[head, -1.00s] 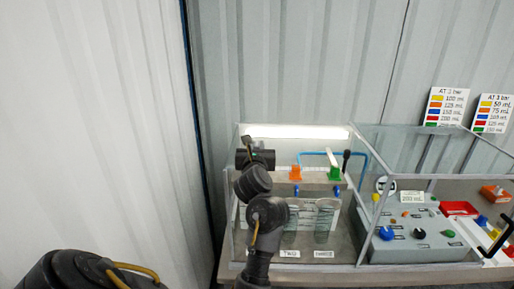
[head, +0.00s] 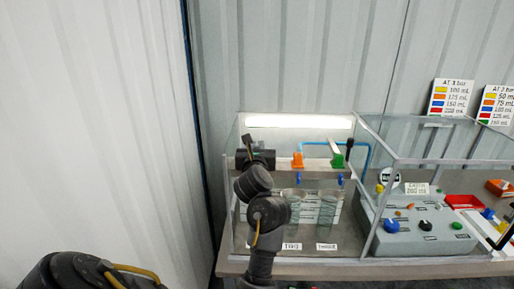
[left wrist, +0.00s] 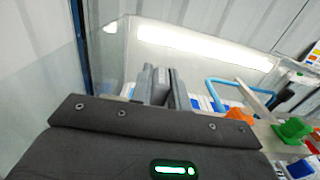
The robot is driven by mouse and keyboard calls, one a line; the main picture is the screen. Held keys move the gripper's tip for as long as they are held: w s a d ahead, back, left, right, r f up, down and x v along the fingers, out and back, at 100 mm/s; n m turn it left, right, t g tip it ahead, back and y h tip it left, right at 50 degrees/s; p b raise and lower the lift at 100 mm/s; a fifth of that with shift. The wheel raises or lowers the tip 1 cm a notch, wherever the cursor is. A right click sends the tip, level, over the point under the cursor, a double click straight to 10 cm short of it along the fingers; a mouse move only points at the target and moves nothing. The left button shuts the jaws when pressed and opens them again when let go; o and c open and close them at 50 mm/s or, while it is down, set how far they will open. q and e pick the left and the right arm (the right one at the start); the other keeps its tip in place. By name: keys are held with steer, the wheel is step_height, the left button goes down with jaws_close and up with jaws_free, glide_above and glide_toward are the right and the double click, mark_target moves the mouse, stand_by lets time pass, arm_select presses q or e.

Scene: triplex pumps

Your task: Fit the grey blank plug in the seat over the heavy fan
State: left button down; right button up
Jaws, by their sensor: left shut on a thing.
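My left gripper (head: 258,157) is at the left end of the nozzle rail inside the clear case, left of the orange nozzle. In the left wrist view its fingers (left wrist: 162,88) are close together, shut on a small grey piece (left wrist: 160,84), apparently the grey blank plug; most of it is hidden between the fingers. The orange nozzle (head: 298,161) and the green nozzle (head: 337,160) stand on the rail. The gripper and forearm cover the rail's left end, so a seat there is hidden. I cannot tell which spray is the heavy fan. My right gripper is not in view.
Clear glasses (head: 326,214) stand under the rail, with labels in front. A blue hose (head: 364,153) arches behind the green nozzle. The case's frame post (head: 374,228) stands right of the glasses. A grey control box (head: 430,232) with knobs and a red tray (head: 464,202) are at right.

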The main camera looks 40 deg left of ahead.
arm_select(q)
steer(key=shift+b, duration=0.35)
stand_by(0.6)
steer(key=shift+b, duration=0.6)
stand_by(0.8)
steer(key=shift+f+b, duration=1.1)
steer(key=shift+b, duration=0.25)
steer(key=shift+r, duration=0.2)
steer(key=shift+r+p, duration=0.4)
steer(key=shift+r, duration=0.15)
steer(key=shift+b, duration=0.85)
stand_by(1.5)
